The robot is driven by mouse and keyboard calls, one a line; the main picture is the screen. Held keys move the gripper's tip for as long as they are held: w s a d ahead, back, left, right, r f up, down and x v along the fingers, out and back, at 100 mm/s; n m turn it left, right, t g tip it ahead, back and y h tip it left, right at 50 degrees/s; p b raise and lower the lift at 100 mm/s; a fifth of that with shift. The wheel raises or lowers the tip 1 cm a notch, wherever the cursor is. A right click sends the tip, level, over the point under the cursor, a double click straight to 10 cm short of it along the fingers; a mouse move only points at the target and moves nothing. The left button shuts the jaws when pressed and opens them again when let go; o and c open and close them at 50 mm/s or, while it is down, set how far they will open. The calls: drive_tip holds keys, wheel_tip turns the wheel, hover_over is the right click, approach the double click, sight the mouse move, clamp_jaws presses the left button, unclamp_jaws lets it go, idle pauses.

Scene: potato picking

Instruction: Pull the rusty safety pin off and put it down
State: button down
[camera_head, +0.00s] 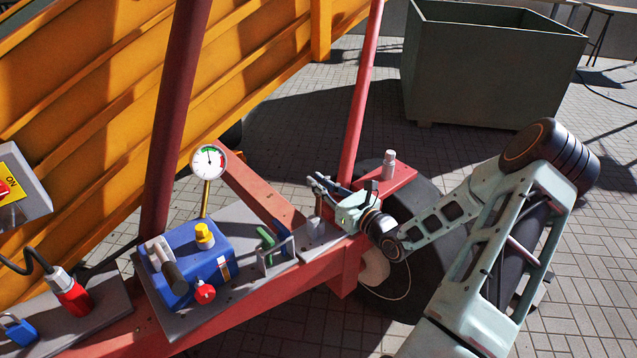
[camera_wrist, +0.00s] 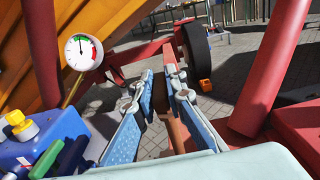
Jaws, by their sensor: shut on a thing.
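The rusty safety pin (camera_head: 318,205) is a brown upright piece above a small grey block on the red frame in the head view. In the wrist view the rusty pin (camera_wrist: 175,128) shows between the blue finger pads. My gripper (camera_head: 319,186) reaches in from the right and is shut on the pin, near its upper part. In the wrist view my gripper's fingertips (camera_wrist: 162,84) point away over the frame. I cannot tell whether the pin's lower end is still seated in the block.
A blue pump box (camera_head: 205,262) with yellow and red caps stands left of my gripper, with a pressure gauge (camera_head: 208,162) behind it. A green lever (camera_head: 266,238) is close by. A red post (camera_head: 362,95) and a small bottle (camera_head: 388,164) are near my gripper.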

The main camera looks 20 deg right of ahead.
drive_tip(key=shift+r+p, duration=0.65)
drive_tip(key=shift+r, duration=0.3)
drive_tip(key=shift+r+p, duration=1.5)
drive_tip(key=shift+r, duration=0.1)
drive_tip(key=shift+r+p, duration=1.4)
drive_tip(key=shift+p, duration=0.1)
drive_tip(key=shift+r+p, duration=1.45)
drive_tip(key=shift+r, duration=0.05)
